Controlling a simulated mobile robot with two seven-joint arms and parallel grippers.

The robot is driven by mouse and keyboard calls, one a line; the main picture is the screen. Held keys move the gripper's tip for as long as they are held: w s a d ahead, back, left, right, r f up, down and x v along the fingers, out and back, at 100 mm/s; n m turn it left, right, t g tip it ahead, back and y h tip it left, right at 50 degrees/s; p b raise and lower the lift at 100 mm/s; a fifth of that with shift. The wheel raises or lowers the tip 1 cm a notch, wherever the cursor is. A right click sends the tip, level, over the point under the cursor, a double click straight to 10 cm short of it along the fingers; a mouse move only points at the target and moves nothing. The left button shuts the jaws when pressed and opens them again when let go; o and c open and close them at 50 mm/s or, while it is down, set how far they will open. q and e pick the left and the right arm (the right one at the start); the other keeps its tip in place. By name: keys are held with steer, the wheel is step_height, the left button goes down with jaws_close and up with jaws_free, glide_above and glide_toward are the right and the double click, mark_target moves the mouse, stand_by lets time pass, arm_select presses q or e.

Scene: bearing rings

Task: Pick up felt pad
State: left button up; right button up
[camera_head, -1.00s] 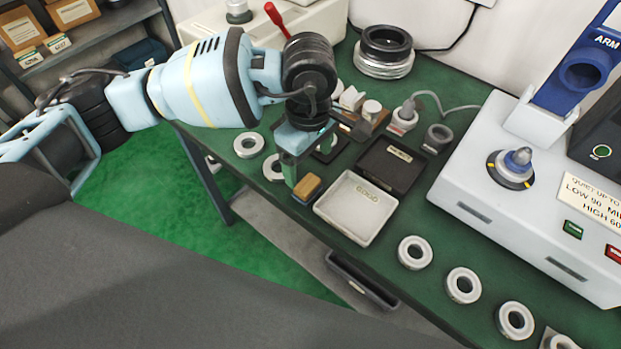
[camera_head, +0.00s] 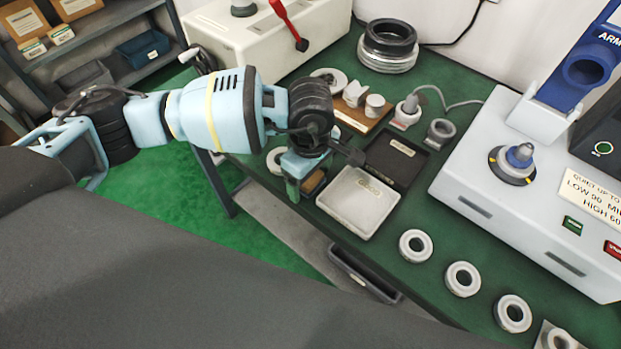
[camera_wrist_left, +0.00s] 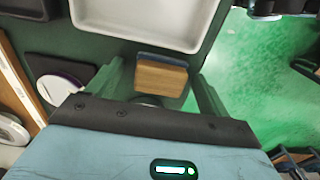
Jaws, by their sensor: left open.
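The felt pad looks to be the small tan block with a dark blue-grey layer along one side. In the left wrist view, the felt pad (camera_wrist_left: 161,78) lies on the green bench between my two fingers, with a gap on each side. In the head view, the felt pad (camera_head: 314,182) is mostly hidden behind my left gripper (camera_head: 303,178). My left gripper is open and empty, low over the pad; its fingers also show in the left wrist view (camera_wrist_left: 160,88). My right gripper is not in view.
A white tray (camera_head: 336,216) sits just right of the pad, with a black tray (camera_head: 412,171) behind it. White rings (camera_head: 415,246) lie along the bench's front edge. A wooden holder (camera_head: 352,117) stands behind the gripper. The pad is near the bench's edge.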

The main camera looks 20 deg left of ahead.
arm_select(q)
steer(key=c, duration=1.1)
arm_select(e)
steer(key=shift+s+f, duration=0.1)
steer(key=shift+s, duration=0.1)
arm_select(q)
steer(key=shift+r, duration=0.15)
steer(key=shift+r, duration=0.25)
steer(key=r, duration=0.2)
steer(key=shift+s+a+r, duration=0.1)
steer(key=shift+s+r, duration=0.15)
steer(key=shift+r, duration=0.15)
steer(key=s+a, duration=0.1)
steer(key=s, duration=0.3)
steer(key=s+a+r+b, duration=0.1)
steer(key=s+a, duration=0.1)
steer(key=s, duration=0.3)
steer(key=s+a, duration=0.2)
steer(key=s, duration=0.3)
steer(key=shift+s+a+r, duration=0.1)
steer(key=shift+s+r, duration=0.1)
steer(key=shift+s, duration=0.05)
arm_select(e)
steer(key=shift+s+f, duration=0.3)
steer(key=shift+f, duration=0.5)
